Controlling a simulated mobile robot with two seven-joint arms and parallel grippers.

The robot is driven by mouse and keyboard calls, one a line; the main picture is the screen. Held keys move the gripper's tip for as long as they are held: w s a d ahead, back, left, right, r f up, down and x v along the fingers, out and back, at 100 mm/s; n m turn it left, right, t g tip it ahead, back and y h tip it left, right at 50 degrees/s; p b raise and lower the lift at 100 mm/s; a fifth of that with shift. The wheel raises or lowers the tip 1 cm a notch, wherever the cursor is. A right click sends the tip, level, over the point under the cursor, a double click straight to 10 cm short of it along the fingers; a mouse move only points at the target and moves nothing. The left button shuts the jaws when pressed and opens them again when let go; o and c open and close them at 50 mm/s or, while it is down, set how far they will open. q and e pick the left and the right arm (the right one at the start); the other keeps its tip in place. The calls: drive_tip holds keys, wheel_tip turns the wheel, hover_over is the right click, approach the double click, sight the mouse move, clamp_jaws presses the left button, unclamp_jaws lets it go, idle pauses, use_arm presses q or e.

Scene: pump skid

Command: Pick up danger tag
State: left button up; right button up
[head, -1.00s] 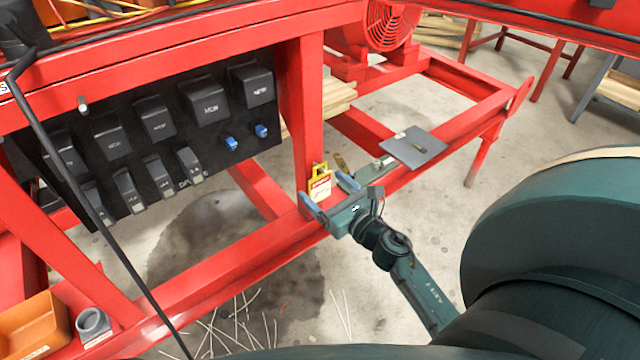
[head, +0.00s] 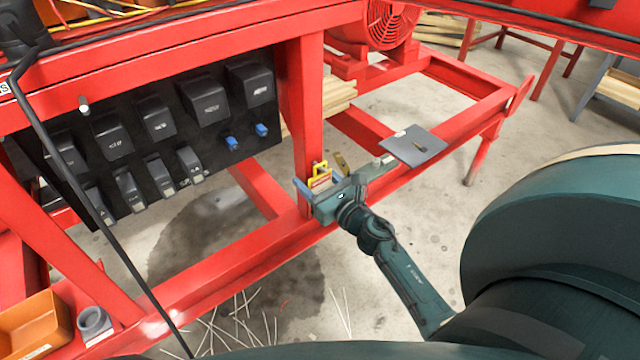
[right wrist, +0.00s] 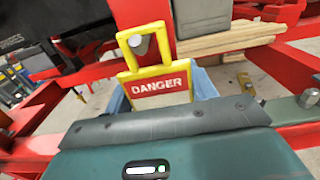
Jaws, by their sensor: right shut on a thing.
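The danger tag (head: 320,180) is yellow-framed with a red and white face and hangs at the red upright of the skid. In the right wrist view the tag (right wrist: 160,84) reads DANGER, and its yellow loop is around a metal peg (right wrist: 139,45). My right gripper (head: 321,186) is at the tag, with its blue fingers on either side, shut on it. The tag's lower part is hidden behind the gripper body. My left gripper is not in view.
A black panel (head: 90,165) with dark boxes hangs to the left. A grey plate (head: 414,146) lies on the red rail to the right. An orange bin (head: 36,322) and a grey cup (head: 94,322) stand at lower left. A black cable crosses the left side.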

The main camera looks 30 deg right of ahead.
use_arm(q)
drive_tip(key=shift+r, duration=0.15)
use_arm(e)
drive_tip(key=shift+c, duration=1.2)
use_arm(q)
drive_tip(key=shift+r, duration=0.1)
use_arm(e)
drive_tip(key=shift+r, duration=0.1)
drive_tip(key=shift+r+p, duration=0.45)
drive_tip(key=shift+r, duration=0.2)
drive_tip(key=shift+s+d+f, duration=0.1)
drive_tip(key=shift+s+d, duration=0.05)
drive_tip(key=shift+s, duration=1.05)
use_arm(q)
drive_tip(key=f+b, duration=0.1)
drive_tip(key=b, duration=0.2)
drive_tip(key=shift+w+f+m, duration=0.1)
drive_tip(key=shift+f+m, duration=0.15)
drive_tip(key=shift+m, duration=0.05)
use_arm(e)
drive_tip(key=s+d, duration=0.1)
drive_tip(key=s, duration=1.4)
drive_tip(key=shift+s, duration=0.3)
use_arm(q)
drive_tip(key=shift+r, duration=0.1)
use_arm(e)
drive_tip(key=shift+d, duration=0.1)
